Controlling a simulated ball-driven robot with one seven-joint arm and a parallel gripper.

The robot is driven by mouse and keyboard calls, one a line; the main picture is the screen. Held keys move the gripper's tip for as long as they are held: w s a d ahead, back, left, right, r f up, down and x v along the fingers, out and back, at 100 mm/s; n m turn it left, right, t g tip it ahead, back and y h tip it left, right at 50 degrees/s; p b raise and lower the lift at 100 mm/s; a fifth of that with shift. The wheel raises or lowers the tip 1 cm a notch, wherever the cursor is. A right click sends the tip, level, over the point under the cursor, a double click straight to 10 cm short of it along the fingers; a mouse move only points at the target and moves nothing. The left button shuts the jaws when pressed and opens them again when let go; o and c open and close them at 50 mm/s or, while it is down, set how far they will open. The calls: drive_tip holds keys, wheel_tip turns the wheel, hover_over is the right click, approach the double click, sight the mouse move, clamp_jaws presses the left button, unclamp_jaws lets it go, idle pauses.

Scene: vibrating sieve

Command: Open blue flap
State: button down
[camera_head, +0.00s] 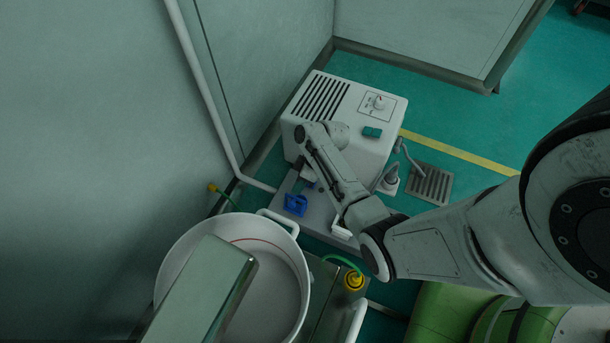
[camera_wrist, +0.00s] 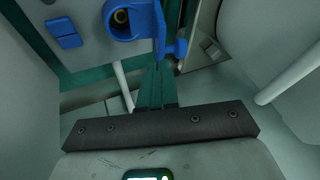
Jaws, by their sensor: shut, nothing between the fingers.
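The blue flap part (camera_head: 296,204) sits on a grey panel below the white box. In the wrist view, a blue bracket (camera_wrist: 146,22) curves around a round fitting at the top centre, with a short blue tab to its right. I cannot tell from this view whether the flap is open. My gripper (camera_wrist: 159,70) is shut and empty, its teal fingers together just under the bracket. I cannot tell whether the fingertips touch it. In the head view my wrist hides most of the gripper, just above the blue part.
A white vented box (camera_head: 345,115) with a knob stands behind my arm. A large white round pan (camera_head: 175,255) is at lower left, with a metal chute over it. A blue block (camera_wrist: 63,33) sits left in the wrist view. A yellow fitting (camera_head: 354,281) and green hose lie near.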

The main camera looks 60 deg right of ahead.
sight(290, 206)
drive_tip(key=shift+s+a+f, duration=0.1)
drive_tip(key=shift+a+f, duration=0.1)
drive_tip(key=shift+a, duration=0.25)
drive_tip(key=shift+s+a+f, duration=0.1)
drive_tip(key=shift+a+f, duration=0.1)
drive_tip(key=shift+a, duration=0.25)
drive_tip(key=shift+a+r, duration=0.1)
drive_tip(key=shift+a+r+h+p, duration=0.25)
drive_tip(key=shift+a+h+p, duration=0.3)
drive_tip(key=shift+p, duration=0.55)
drive_tip(key=shift+a+n+h+p, duration=0.3)
drive_tip(key=shift+a+h+p, duration=0.5)
drive_tip(key=shift+p, duration=0.25)
drive_tip(key=shift+a+f+h+p, duration=0.1)
drive_tip(key=shift+a+h+p, duration=0.5)
drive_tip(key=shift+a, duration=0.15)
drive_tip(key=shift+a+f, duration=0.1)
drive_tip(key=shift+a, duration=0.25)
drive_tip(key=shift+a+f, duration=0.2)
drive_tip(key=shift+f, duration=0.05)
drive_tip(key=shift+d, duration=0.1)
